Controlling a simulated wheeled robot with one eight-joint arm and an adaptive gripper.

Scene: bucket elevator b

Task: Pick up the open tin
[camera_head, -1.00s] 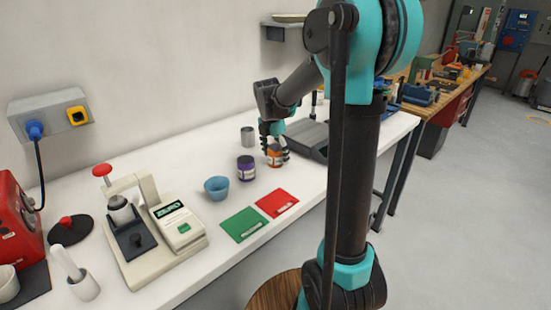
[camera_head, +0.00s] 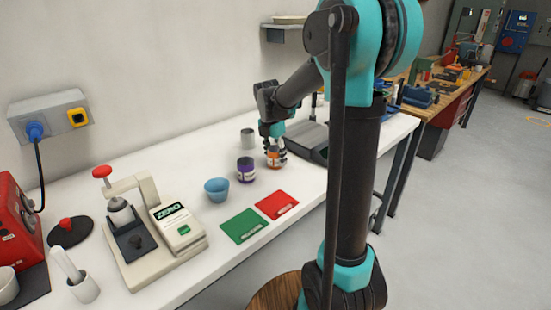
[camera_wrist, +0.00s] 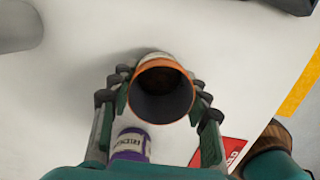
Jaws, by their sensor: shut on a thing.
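The open tin (camera_wrist: 163,70) has an orange rim and a dark inside, and its open mouth faces the wrist camera. My gripper (camera_wrist: 160,92) has one finger on each side of it and is shut on it. In the head view the orange tin (camera_head: 275,158) is between the fingers of my gripper (camera_head: 273,150), at or just above the white table; I cannot tell whether it touches the table. A purple jar (camera_head: 246,169) with a white label stands to the left of it. The purple jar also shows low in the wrist view (camera_wrist: 130,144).
A grey can (camera_head: 247,138) stands behind, towards the wall. A blue bowl (camera_head: 217,189), a red card (camera_head: 276,204) and a green card (camera_head: 243,226) are nearer. A grey tray (camera_head: 308,140) lies just right of my gripper.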

